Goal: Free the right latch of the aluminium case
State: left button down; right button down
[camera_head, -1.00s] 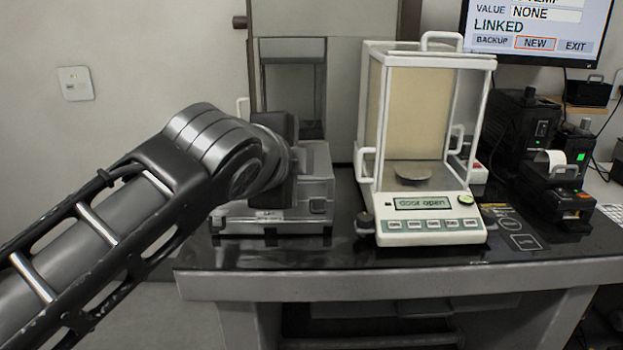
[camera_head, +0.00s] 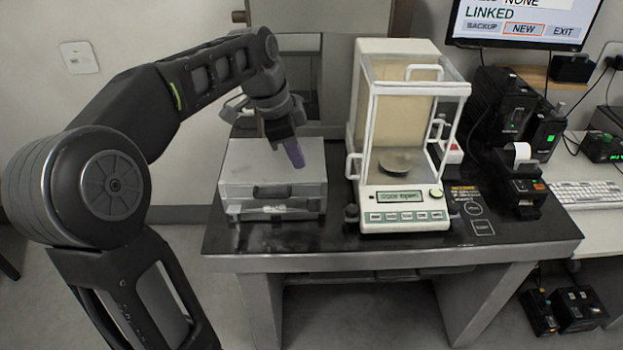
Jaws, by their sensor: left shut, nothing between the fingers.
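The aluminium case (camera_head: 245,165) stands shut on the left part of the dark table, its front facing me. A dark handle sits mid-front, with a pale strip below it. The right latch is on the right of the front face, too small to tell whether it is fastened. My left gripper (camera_head: 294,154) comes in from above, its purple fingers shut and empty. They point down over the right part of the lid; I cannot tell whether they touch it. My right gripper is not in view.
A balance (camera_head: 405,215) with a glass draft shield and a display reading "door open" stands close right of the case. A small printer (camera_head: 520,185) and a monitor (camera_head: 525,22) are farther right. The table's front edge (camera_head: 400,258) is clear.

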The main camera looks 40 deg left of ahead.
pick_arm(q)
jog(key=shift+s+d+r+h, duration=0.1)
jog(key=shift+s+d+h, duration=0.2)
jog(key=shift+s+d, duration=0.25)
jog(key=shift+w, duration=0.15)
send_over(316, 210)
jog(key=s, duration=0.2)
notch_tip(316, 210, down, 10)
jog(key=shift+w+a+f+p, duration=0.1)
jog(key=shift+w+f+p, duration=0.15)
jog(key=shift+f, duration=0.35)
jog(key=shift+w+a+f+p, duration=0.1)
jog(key=shift+a+f+p, duration=0.1)
jog(key=shift+f, duration=0.35)
jog(key=shift+w+a+f+p, duration=0.1)
jog(key=shift+w+f+p, duration=0.15)
jog(key=shift+f, duration=0.35)
